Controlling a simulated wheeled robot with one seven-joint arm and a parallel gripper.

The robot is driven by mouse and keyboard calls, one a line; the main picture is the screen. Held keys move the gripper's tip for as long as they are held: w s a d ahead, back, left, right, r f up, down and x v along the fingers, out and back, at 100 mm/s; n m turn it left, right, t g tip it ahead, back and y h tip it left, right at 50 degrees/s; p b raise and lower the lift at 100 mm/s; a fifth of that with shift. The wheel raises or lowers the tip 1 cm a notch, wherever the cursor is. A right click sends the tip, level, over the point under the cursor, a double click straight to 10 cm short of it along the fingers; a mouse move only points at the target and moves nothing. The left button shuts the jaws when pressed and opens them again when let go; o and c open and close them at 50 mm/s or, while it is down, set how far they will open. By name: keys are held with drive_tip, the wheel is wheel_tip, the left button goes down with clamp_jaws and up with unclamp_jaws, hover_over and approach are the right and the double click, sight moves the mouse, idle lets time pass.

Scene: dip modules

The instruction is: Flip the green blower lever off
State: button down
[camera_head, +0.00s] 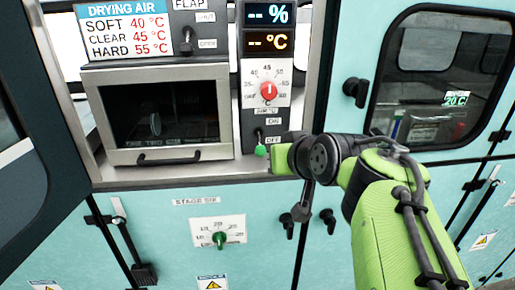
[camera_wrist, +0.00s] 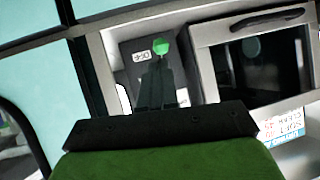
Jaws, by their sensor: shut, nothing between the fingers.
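The green blower lever (camera_head: 261,150) is on the dark switch panel under the red dial. Its stem slopes down from the panel, with the green knob at or below the OFF label. My gripper (camera_head: 277,154) is just right of the knob in the head view. In the wrist view, which is turned upside down, the green knob (camera_wrist: 160,46) shows just beyond the tips of my gripper (camera_wrist: 157,68). The fingers are shut with nothing between them. I cannot tell whether they touch the lever; they hide part of its stem.
A red dial (camera_head: 269,91) sits above the lever. A glass-fronted oven door (camera_head: 168,114) with a black handle is to the left. A green-knobbed dial (camera_head: 219,238) is on the teal panel below. Black latch knobs (camera_head: 327,217) stick out beneath my arm.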

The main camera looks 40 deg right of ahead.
drive_tip(key=s+a+r, duration=0.1)
drive_tip(key=s+a, duration=0.1)
drive_tip(key=s, duration=0.4)
drive_tip(key=shift+s+a+r, duration=0.15)
drive_tip(key=shift+a+r, duration=0.15)
drive_tip(key=shift+a+p, duration=0.1)
drive_tip(key=shift+p, duration=0.2)
drive_tip(key=s+a+f+n+g+y+p, duration=0.1)
drive_tip(key=a+f+n+p, duration=0.1)
drive_tip(key=a, duration=0.4)
drive_tip(key=s+a+f+n+g+y+p, duration=0.1)
drive_tip(key=s+a+f+g+p, duration=0.1)
drive_tip(key=a, duration=0.4)
drive_tip(key=s+a+f+n+g+y+p, duration=0.1)
drive_tip(key=a+f+n+g+y+p, duration=0.1)
drive_tip(key=a, duration=0.4)
drive_tip(key=shift+s+a+f+n+p, duration=0.3)
drive_tip(key=shift+s+f+p, duration=0.1)
drive_tip(key=shift+p, duration=0.45)
